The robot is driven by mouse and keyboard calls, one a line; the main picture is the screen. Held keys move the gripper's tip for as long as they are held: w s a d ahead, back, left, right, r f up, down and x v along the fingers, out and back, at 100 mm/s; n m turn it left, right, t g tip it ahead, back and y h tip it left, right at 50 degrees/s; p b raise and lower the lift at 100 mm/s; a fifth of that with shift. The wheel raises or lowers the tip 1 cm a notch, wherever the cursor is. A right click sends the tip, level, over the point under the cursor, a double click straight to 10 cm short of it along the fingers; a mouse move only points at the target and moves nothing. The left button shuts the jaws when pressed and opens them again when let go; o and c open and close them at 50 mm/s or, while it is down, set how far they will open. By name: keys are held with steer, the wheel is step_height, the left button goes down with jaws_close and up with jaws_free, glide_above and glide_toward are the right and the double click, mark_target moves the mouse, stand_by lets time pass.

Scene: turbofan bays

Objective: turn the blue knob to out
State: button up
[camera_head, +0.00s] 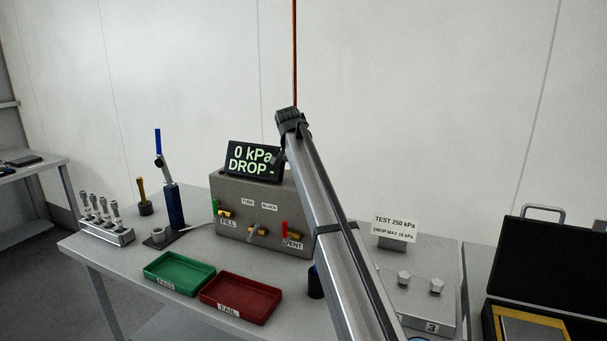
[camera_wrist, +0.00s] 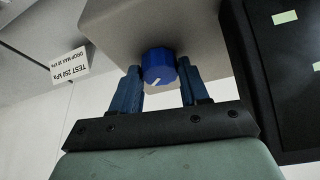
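In the wrist view the blue knob (camera_wrist: 158,65) sits on a grey box face, with a white pointer mark on its near edge pointing down and slightly left in the picture. My gripper (camera_wrist: 159,72) has one blue finger on each side of the knob, the fingertips very close to its sides. I cannot tell whether they touch it. No position lettering for the knob is legible. In the head view my arm crosses in front of the grey test box (camera_head: 232,222), and both the knob and my gripper are hidden.
The box's display (camera_head: 255,161) reads 0 kPa. FILL and VENT valves are on its front. A green tray (camera_head: 178,289) and a red tray (camera_head: 262,316) lie in front. A test sign (camera_head: 395,228) stands right of my arm, and an open black case (camera_head: 540,262) is further right.

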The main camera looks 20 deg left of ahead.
steer(key=c, duration=0.5)
steer(key=shift+c, duration=0.2)
steer(key=shift+n, duration=0.4)
steer(key=n+y, duration=0.1)
steer(key=n, duration=0.2)
steer(key=shift+d+n+y, duration=0.15)
steer(key=shift+n+y, duration=0.15)
steer(key=shift+y, duration=0.1)
steer(key=n, duration=0.2)
steer(key=n+g+y, duration=0.1)
steer(key=n, duration=0.2)
steer(key=shift+d+y, duration=0.1)
steer(key=shift+y, duration=0.2)
steer(key=shift+n, duration=0.3)
steer(key=o, duration=1.1)
steer(key=shift+c, duration=0.2)
